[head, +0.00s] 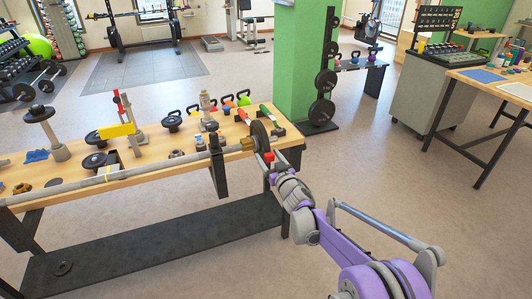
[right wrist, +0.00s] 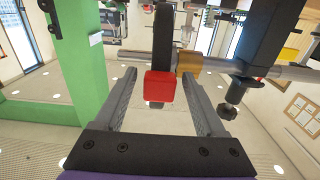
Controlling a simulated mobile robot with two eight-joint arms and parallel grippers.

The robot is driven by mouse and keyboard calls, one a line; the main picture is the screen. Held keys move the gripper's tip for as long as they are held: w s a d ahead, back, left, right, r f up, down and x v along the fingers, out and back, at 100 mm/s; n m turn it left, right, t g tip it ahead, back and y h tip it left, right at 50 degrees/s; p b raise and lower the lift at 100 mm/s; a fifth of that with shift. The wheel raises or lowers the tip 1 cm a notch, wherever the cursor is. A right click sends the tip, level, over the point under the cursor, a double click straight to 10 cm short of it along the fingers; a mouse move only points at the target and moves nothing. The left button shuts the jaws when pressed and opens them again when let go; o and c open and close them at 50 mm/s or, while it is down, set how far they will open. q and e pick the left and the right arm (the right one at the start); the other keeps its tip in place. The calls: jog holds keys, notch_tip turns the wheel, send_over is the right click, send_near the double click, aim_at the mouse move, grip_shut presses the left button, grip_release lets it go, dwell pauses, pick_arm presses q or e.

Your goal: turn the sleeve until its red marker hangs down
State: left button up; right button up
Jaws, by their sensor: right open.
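The sleeve is the right end of a long grey bar (head: 75,184) along the front of the wooden bench; a dark disc (head: 261,135) sits on it. The red marker (head: 269,157) shows at the disc's lower front side, towards me, not hanging straight down. My right gripper (head: 269,172) is open just in front of it. In the right wrist view the red marker (right wrist: 159,86) lies between the open finger tips, with gaps on both sides. The dark disc (right wrist: 163,35) is seen edge-on behind it, beside a brass-coloured collar (right wrist: 188,62). My left gripper is not in view.
A black clamp (head: 217,165) holds the bar just left of the collar; its knob (right wrist: 230,110) hangs near the right finger in the wrist view. The bench top (head: 75,168) carries kettlebells and tools. A green pillar (head: 295,60) stands behind. The floor right of the bench is clear.

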jog(key=shift+x, duration=1.3)
grip_shut()
dwell(0.5)
